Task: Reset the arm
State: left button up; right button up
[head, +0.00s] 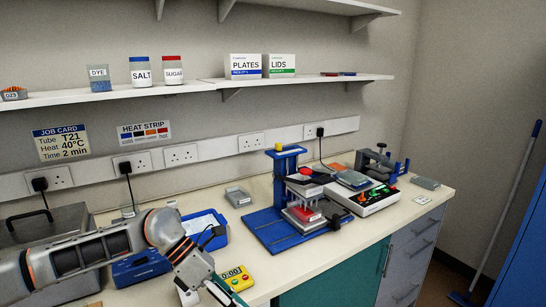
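My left arm comes in from the left over the front of the bench. Its gripper (222,294) points down and to the right at the bottom edge, beside the yellow timer (237,276). The fingertips are small and partly cut off, so I cannot tell whether they are open or hold anything. My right arm and gripper are not in view. A blue stand (279,182) with a yellow top and a red-topped part stands upright on a blue base, over a small rack with red contents.
A blue tray (222,238) and a grey tray (238,197) lie behind my gripper. A control box (362,200) with coloured buttons and a grey clamp-like device (375,161) stand at the right. A large grey box (40,235) is at the left. Bare worktop (310,259) lies front centre.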

pick_arm(q)
jog(key=s+d+r+n+t+h, duration=0.1)
jog(key=s+d+r+n+h, duration=0.15)
jog(key=d+n+h, duration=0.35)
jog(key=s+d+r+n+t+h, duration=0.1)
jog(key=s+d+r+h, duration=0.15)
jog(key=d, duration=0.55)
jog(key=w+a+f+n+t+y, duration=0.2)
jog(key=a+f+n+t+y, duration=0.2)
jog(key=a+f+n+t, duration=0.7)
jog(key=w+a+f+n+t+y, duration=0.2)
jog(key=a+f+n+t+y, duration=0.25)
jog(key=n, duration=1.25)
jog(key=s+a+f+n+g+y, duration=0.2)
jog(key=s+a+f+n+y, duration=0.1)
jog(key=s+a+f+n, duration=0.2)
jog(key=s+a+f+n+g+y, duration=0.2)
jog(key=s+a+f+n, duration=0.3)
jog(key=s+a+f, duration=0.4)
notch_tip(320, 180, down, 6)
jog(key=shift+s+r+y, duration=0.2)
jog(key=shift+s+y, duration=0.7)
jog(key=shift+s, duration=0.35)
jog(key=shift+w+d, duration=0.1)
